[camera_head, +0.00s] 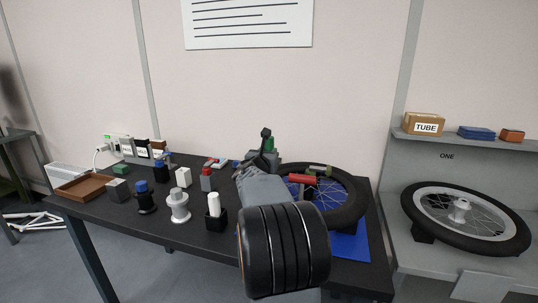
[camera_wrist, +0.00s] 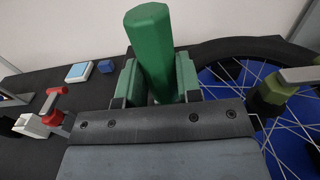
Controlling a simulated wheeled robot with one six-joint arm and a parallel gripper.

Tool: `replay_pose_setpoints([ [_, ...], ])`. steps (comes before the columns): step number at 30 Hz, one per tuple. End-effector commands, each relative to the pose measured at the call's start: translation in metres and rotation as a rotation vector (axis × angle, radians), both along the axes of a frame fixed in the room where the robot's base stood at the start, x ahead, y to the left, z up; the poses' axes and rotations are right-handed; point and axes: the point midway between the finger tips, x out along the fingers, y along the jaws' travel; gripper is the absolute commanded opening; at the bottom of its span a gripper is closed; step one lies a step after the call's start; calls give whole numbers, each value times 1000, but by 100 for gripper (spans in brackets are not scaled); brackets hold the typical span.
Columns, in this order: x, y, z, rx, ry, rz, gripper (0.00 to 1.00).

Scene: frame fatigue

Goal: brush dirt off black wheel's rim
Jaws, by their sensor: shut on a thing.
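The black wheel (camera_head: 347,203) lies flat on the dark table over a blue mat, its spokes showing; my arm covers its near left part. In the wrist view its black tyre (camera_wrist: 240,47) curves along the upper right. My gripper (camera_wrist: 158,78) is shut on a green faceted handle (camera_wrist: 152,40), which stands up between its green finger pads. In the head view my gripper (camera_head: 267,146) is at the wheel's far left side. Bristles do not show, so I cannot tell whether the handle is a brush's, or whether it touches the rim.
A red cylinder (camera_head: 302,179) and an olive one (camera_head: 319,170) are over the wheel. Several small parts, a white bottle (camera_head: 214,206) and a brown tray (camera_head: 84,187) stand on the left of the table. A silver-rimmed wheel (camera_head: 425,212) lies on the right stand, below a TUBE box (camera_head: 423,124).

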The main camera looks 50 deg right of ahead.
Motion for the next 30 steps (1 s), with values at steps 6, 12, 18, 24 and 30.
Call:
replay_pose_setpoints([
  [6,1,-1,-1,4,2,1,2],
  [12,7,-13,0,3,1,-1,2],
  [18,8,-17,1,1,0,0,2],
  [24,3,-6,1,0,-2,0,2],
  [30,-2,2,0,0,-1,-1,2],
])
